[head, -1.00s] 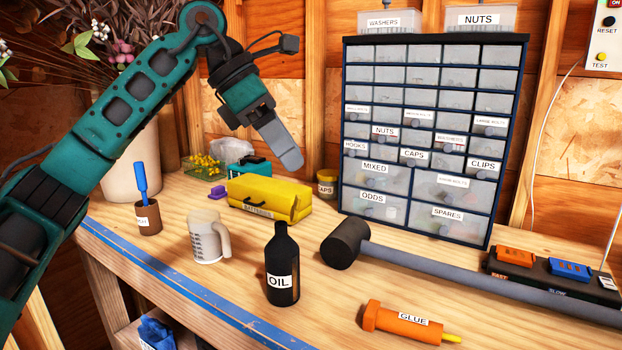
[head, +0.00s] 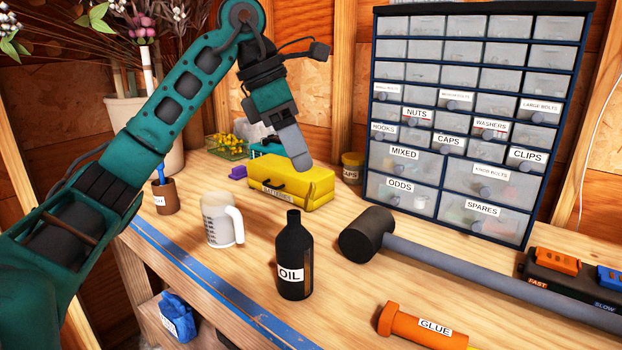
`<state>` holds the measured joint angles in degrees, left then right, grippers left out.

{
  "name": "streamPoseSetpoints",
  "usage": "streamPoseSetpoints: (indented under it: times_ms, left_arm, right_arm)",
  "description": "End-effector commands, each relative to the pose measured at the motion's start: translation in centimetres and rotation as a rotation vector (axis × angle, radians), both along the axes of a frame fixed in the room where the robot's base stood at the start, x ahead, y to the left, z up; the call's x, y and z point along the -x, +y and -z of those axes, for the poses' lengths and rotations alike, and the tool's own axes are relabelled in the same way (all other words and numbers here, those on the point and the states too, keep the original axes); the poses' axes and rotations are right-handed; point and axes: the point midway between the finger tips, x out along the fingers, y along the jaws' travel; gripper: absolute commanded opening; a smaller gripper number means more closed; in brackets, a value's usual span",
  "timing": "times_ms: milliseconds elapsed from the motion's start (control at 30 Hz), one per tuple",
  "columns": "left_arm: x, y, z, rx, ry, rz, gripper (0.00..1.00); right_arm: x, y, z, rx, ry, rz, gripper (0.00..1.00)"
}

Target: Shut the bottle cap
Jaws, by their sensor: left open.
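The black oil bottle (head: 295,265) stands upright on the workbench, its white OIL label facing me. Its narrow black neck (head: 293,218) is at the top; I cannot tell whether a cap is on it, open or shut. My left gripper (head: 302,164) hangs above and behind the bottle in the picture, over the yellow batteries case (head: 310,190). It points down and is apart from the bottle. It is seen from the side, open, with nothing visible in it. My right gripper is not in view.
A measuring jug (head: 220,222) stands left of the bottle. A black-headed mallet (head: 367,235) lies to its right, and an orange glue tube (head: 415,327) in front right. A drawer cabinet (head: 452,160) and a caps jar (head: 352,168) stand behind. Bare bench lies around the bottle.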

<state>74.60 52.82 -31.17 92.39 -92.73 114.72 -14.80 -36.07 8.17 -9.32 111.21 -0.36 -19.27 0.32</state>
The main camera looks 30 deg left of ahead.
Motion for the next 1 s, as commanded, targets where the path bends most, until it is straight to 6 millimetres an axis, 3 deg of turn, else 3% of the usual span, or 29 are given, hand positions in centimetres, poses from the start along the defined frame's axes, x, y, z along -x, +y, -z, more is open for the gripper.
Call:
streamPoseSetpoints:
  times_ms: [100, 300, 700, 1000]
  left_arm:
    - [-0.5, -0.7, 2.4, 0.0, 0.003, 0.001, 0.51]
    - [-1.2, -1.4, 4.6, 0.001, 0.001, 0.0, 0.51]
    - [-1.4, -1.7, 5.2, 0.0, -0.001, 0.0, 0.51]
    - [-1.4, -1.6, 5.2, 0.0, -0.001, 0.0, 0.23]
  right_arm:
    - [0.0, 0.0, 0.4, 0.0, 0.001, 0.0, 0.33]
    - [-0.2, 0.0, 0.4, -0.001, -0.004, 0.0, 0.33]
    - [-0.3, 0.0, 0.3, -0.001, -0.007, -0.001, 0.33]
    - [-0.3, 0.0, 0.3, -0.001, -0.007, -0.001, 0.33]
